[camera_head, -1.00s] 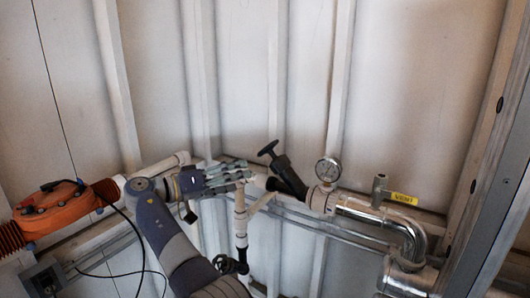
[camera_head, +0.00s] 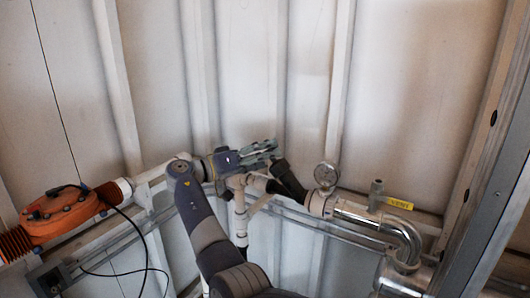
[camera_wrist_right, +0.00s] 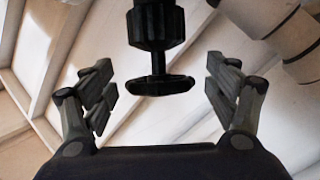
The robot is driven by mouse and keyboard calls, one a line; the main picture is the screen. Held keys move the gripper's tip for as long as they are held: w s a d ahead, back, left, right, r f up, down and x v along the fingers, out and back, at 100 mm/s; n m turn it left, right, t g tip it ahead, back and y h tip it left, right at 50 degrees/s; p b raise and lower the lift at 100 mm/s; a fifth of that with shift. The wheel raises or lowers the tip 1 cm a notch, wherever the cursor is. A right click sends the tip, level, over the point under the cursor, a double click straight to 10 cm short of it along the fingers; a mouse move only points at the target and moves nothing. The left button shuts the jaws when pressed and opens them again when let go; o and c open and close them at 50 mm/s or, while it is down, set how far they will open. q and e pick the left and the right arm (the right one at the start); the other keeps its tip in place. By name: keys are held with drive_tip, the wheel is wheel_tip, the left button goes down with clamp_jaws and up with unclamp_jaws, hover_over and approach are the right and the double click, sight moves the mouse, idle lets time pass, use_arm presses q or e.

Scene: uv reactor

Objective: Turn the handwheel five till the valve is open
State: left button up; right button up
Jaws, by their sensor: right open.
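The black angled valve (camera_head: 288,180) sits on the white pipe, left of the gauge in the head view. Its handwheel is hidden there behind the fingers of my right gripper (camera_head: 264,153). In the right wrist view the black handwheel (camera_wrist_right: 160,87) hangs on its ribbed stem between the fingers of my right gripper (camera_wrist_right: 162,92), with clear gaps on both sides. My right gripper is open around the handwheel and does not visibly touch it. My left gripper is out of view.
A round pressure gauge (camera_head: 327,174) stands right of the valve. A yellow VENT label (camera_head: 400,204) is beside a small upright fitting (camera_head: 376,194). An orange unit (camera_head: 62,212) with a black cable is at the left. The wall (camera_head: 250,70) above the pipes is free.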

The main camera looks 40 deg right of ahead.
drive_tip(key=shift+d, duration=0.15)
drive_tip(key=c, duration=1)
